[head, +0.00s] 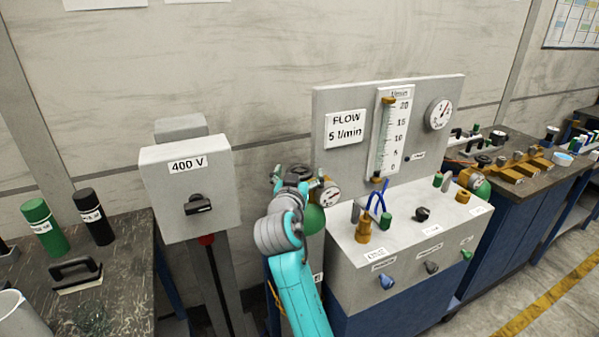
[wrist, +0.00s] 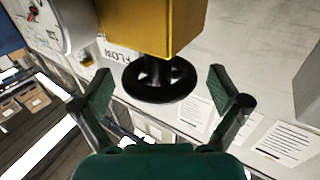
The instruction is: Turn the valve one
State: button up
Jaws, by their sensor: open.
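In the wrist view a black round handwheel (wrist: 146,92) sits on a short stem under a yellow block (wrist: 152,22). I cannot read any number on it, so I cannot tell whether it is valve one. My gripper (wrist: 160,78) is open, with one green-padded finger on each side of the wheel. There are visible gaps between the fingers and the wheel, and nothing is held. In the head view my arm covers the area by a green cylinder (head: 314,219) with a small gauge (head: 330,197). The fingers and the wheel are not clear there.
A grey 400 V box (head: 160,200) with a black rotary switch (head: 198,204) stands left of my arm. On the right are a flow panel (head: 345,165) and a console (head: 345,260) with knobs and fittings. A bench (head: 130,270) with bottles is at far left.

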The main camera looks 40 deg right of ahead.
jog(key=shift+w+d, duration=0.2)
jog(key=shift+d, duration=0.05)
jog(key=c, duration=1.2)
jog(key=shift+o, duration=0.2)
jog(key=shift+n+t+y, duration=0.4)
jog(key=shift+t, duration=0.1)
jog(key=shift+s+d+n+t+y, duration=0.1)
jog(key=shift+n+t+y, duration=1.25)
jog(key=shift+y, duration=0.35)
jog(key=shift+n+t+y, duration=0.65)
jog(key=shift+n+y, duration=0.4)
jog(key=shift+y, duration=0.35)
jog(key=shift+n+y, duration=0.3)
jog(key=shift+y, duration=0.2)
